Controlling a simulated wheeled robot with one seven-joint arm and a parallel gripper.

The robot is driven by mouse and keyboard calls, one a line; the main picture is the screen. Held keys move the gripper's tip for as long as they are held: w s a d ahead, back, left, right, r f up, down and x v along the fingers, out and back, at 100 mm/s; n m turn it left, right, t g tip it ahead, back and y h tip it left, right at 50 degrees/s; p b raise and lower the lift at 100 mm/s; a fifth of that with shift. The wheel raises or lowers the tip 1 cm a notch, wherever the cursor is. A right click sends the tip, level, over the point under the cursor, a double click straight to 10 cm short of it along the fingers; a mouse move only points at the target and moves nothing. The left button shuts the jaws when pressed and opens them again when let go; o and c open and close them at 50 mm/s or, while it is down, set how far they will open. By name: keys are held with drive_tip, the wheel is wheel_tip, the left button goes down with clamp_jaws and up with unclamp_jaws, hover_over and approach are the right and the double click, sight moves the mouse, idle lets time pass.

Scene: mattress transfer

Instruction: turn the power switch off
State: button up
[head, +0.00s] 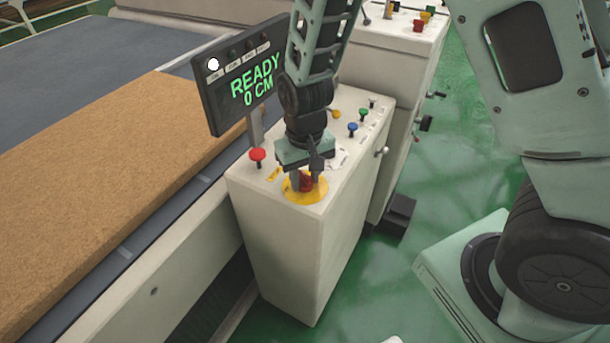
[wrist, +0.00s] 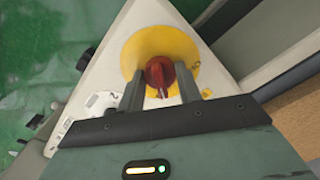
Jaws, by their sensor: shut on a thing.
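The power switch (head: 306,182) is a red knob on a round yellow plate (head: 291,194), on top of a white control cabinet (head: 275,240). My gripper (head: 308,181) points down over the knob from above. In the wrist view the red knob (wrist: 160,72) sits between the two fingers of my gripper (wrist: 159,88), which are shut on it. The yellow plate (wrist: 150,48) shows around it. The knob's lower part is partly hidden by the fingers. A display (head: 245,80) behind reads READY, 0 CM, with one white lamp lit.
A red mushroom button (head: 257,155) stands to the left of the switch. Green, blue and yellow buttons (head: 352,126) line the cabinet's back. A brown mattress (head: 90,180) lies on the bed at left. A second cabinet (head: 400,90) stands behind.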

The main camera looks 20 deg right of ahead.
sight(305, 176)
drive_tip(key=n, duration=0.8)
drive_tip(key=shift+w+r, duration=0.1)
drive_tip(key=n+p, duration=0.1)
drive_tip(key=n, duration=0.2)
drive_tip(key=shift+n, duration=0.4)
drive_tip(key=shift+n+p, duration=0.7)
drive_tip(key=shift+n, duration=1.2)
drive_tip(key=o, duration=1)
wheel_tip(305, 176, up, 17)
drive_tip(key=shift+r, duration=0.15)
